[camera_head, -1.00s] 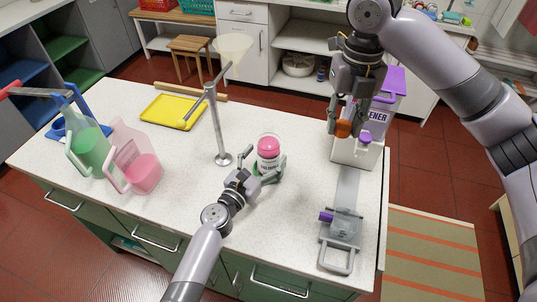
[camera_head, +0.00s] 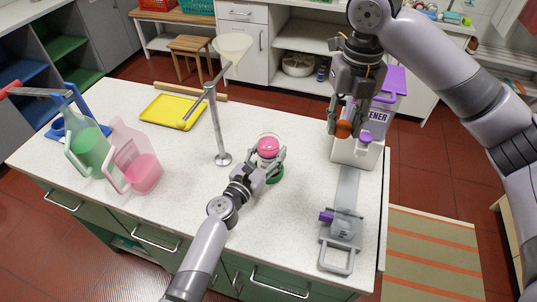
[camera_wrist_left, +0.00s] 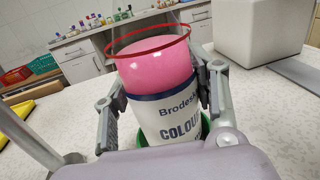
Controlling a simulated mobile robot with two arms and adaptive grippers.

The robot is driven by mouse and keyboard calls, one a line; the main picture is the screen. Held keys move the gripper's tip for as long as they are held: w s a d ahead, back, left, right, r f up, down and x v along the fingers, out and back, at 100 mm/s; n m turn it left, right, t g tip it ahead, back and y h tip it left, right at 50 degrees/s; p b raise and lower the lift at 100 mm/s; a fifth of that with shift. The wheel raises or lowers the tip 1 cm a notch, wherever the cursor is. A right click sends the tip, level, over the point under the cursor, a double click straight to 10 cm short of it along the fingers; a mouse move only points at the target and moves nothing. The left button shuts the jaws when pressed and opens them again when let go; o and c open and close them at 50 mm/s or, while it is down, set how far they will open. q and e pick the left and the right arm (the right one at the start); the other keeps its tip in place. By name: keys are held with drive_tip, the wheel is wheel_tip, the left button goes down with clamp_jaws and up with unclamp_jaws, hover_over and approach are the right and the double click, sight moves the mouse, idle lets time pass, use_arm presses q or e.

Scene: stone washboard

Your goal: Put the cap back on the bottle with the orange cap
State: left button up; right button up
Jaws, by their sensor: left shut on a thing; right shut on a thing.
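The uncapped bottle (camera_head: 268,147) stands near the middle of the counter, clear at the top with pink contents. The left wrist view shows the bottle's open red-edged rim and its white "COLOU..." label (camera_wrist_left: 178,118). A green ring (camera_head: 275,175) surrounds its lower part. My left gripper (camera_head: 264,160) is shut on the bottle, a finger on each side below the rim. My right gripper (camera_head: 345,122) is shut on the orange cap (camera_head: 343,129), held above the white block at the right, apart from the bottle. Much of the label is hidden in the head view.
A metal stand with a funnel (camera_head: 213,100) rises left of the bottle. Green (camera_head: 88,145) and pink (camera_head: 140,172) jugs stand at the left, with a yellow tray (camera_head: 173,110) behind. A white block (camera_head: 350,153) and grey board (camera_head: 344,226) occupy the right side.

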sight(263, 148)
use_arm(q)
drive_tip(key=c, duration=0.9)
drive_tip(key=shift+r, duration=0.1)
